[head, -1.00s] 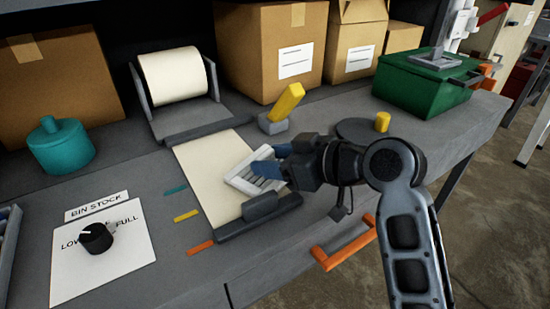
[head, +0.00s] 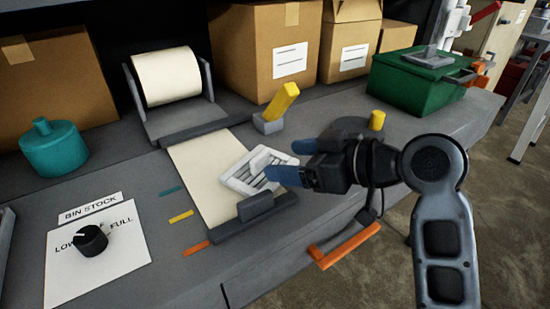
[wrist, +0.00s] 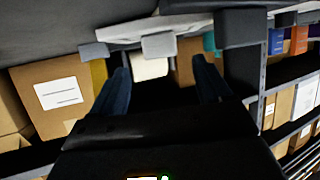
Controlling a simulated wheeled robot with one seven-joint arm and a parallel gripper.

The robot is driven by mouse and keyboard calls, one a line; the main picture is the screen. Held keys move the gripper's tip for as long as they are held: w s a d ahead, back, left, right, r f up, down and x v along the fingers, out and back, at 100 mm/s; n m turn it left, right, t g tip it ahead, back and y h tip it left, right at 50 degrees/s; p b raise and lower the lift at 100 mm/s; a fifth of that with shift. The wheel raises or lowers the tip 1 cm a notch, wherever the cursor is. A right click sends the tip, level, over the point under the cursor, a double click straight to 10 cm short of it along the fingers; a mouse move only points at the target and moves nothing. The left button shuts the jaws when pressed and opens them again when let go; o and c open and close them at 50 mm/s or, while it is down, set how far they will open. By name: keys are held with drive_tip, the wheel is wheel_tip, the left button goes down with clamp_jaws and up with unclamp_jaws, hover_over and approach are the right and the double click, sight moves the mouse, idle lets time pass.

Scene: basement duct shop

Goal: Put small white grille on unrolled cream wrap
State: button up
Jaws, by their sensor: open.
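The small white grille (head: 250,183) is slatted and lies over the right side of the unrolled cream wrap (head: 202,178) in the head view. Its right part seems to reach past the wrap's right edge; whether it lies fully flat I cannot tell. My gripper (head: 293,159) is open just right of the grille, with its blue fingers apart. One fingertip overlaps the grille's right corner in the picture; contact is unclear. In the wrist view my two fingers (wrist: 163,85) are spread with nothing held between them.
The cream roll (head: 173,78) stands in its holder behind the wrap. A grey bar (head: 240,230) crosses the wrap's front end. A yellow-handled block (head: 283,102) stands behind the grille. A green box (head: 415,85) is at back right, and an orange handle (head: 343,246) juts from the bench front.

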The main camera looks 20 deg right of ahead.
drive_tip(key=v, duration=0.6)
drive_tip(key=shift+s+d+r, duration=0.1)
drive_tip(key=shift+s+d, duration=0.1)
drive_tip(key=shift+s, duration=0.1)
